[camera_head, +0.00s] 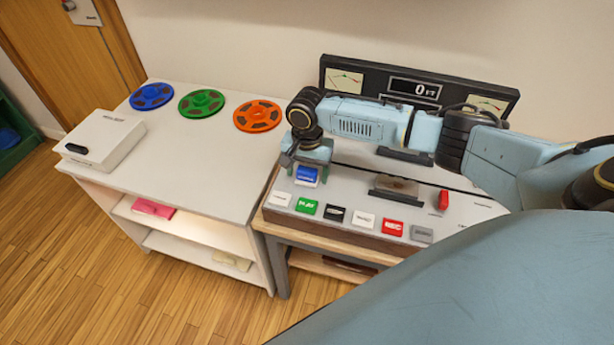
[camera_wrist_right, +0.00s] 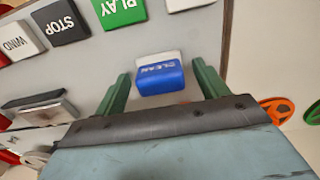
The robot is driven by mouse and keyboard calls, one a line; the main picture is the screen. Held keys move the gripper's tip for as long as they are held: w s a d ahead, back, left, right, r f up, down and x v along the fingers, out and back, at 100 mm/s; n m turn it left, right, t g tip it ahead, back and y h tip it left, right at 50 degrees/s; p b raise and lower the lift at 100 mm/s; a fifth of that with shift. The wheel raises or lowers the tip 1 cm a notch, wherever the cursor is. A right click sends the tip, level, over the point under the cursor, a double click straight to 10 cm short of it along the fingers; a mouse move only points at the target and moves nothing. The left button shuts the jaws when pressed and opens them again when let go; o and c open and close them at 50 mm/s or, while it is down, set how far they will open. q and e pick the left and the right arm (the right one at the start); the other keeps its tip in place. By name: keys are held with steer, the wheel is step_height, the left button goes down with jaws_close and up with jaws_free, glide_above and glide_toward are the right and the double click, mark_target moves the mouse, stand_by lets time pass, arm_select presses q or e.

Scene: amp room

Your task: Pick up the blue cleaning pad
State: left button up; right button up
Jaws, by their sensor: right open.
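The blue cleaning pad (camera_head: 307,175) sits on the tape machine's grey top (camera_head: 340,195), at its left side, behind the row of labelled buttons. In the right wrist view the pad (camera_wrist_right: 160,79) shows lettering and has a white part along one side. My right gripper (camera_head: 306,158) is over the pad, pointing down. In the wrist view its two green fingers (camera_wrist_right: 162,72) are apart, one on each side of the pad, with a gap visible on both sides. I cannot tell how far above the machine's top the fingertips are. My left gripper is not in view.
A button row with a green PLAY button (camera_head: 306,207) and red REC button (camera_head: 392,228) lies in front. A metal head block (camera_head: 397,187) and red lever (camera_head: 443,200) stand to the right. A meter panel (camera_head: 420,84) rises behind. The white shelf (camera_head: 215,150) at left holds coloured reels.

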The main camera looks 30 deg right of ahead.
mark_target(307, 170)
steer(key=c, duration=1.1)
steer(key=shift+r, duration=0.1)
step_height(307, 170, up, 10)
steer(key=shift+f+p, duration=0.1)
steer(key=shift+p, duration=0.85)
